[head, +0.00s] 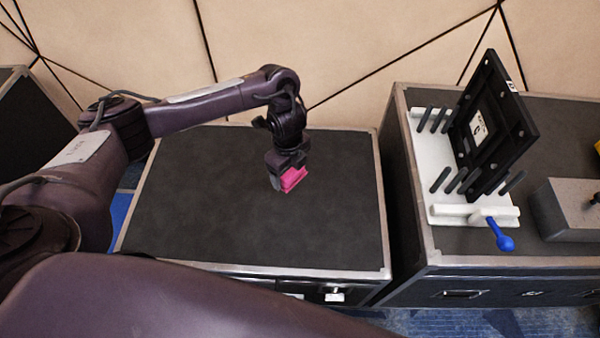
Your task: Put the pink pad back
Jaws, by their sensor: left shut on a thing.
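The pink pad (292,180) is a small bright pink block in the middle of the head view. My left gripper (285,172) points down and is shut on the pad, over the middle of the dark case top (200,200). The pad's upper part is hidden by the gripper. I cannot tell whether the pad touches the case top. My right gripper is not in view.
On a second case to the right stands a white rack (425,160) with dark pegs, a black framed panel (490,125) and a blue-knobbed lever (502,238). A grey box (565,212) sits beside it. The near case top is otherwise clear.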

